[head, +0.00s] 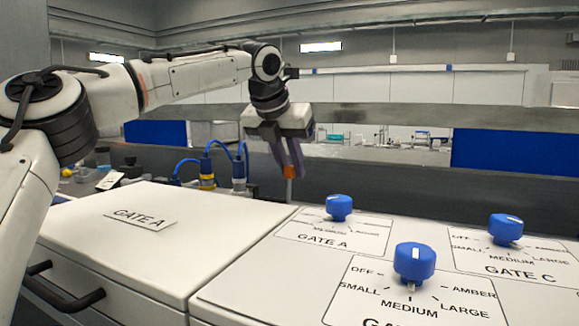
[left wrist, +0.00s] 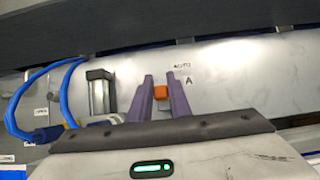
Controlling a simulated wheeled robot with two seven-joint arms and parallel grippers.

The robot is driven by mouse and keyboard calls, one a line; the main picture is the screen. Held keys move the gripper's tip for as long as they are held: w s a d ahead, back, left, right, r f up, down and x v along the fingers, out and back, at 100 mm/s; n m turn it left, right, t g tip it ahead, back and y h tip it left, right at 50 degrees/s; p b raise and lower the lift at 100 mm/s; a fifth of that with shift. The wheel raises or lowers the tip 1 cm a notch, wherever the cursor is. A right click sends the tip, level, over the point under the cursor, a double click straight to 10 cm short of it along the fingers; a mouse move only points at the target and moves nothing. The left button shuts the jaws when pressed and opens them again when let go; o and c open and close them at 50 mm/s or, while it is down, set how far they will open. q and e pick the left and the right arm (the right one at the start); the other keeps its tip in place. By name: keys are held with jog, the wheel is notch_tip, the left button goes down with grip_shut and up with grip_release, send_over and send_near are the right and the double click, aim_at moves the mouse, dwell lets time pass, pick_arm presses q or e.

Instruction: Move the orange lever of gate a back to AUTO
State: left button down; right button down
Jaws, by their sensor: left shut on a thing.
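The orange lever (head: 289,172) of gate A stands on a thin stem behind the white cabinets in the head view. My left gripper (head: 288,165) reaches down to it from above, and its purple fingers are shut on the orange knob. In the left wrist view the orange lever (left wrist: 160,93) sits between the two fingers (left wrist: 161,92). My right gripper is not in view.
Blue knobs for gate A (head: 339,207), gate C (head: 505,229) and another gate (head: 413,262) stand on the white panel in front. Blue hoses and a metal cylinder (left wrist: 98,95) are left of the lever. A grey rail (head: 420,120) runs behind.

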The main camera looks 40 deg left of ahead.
pick_arm(q)
jog(key=shift+w+f, duration=0.1)
dwell(0.5)
jog(key=c, duration=1.6)
grip_release()
jog(key=shift+c, duration=0.2)
jog(key=v, duration=1)
jog(key=shift+r, duration=0.25)
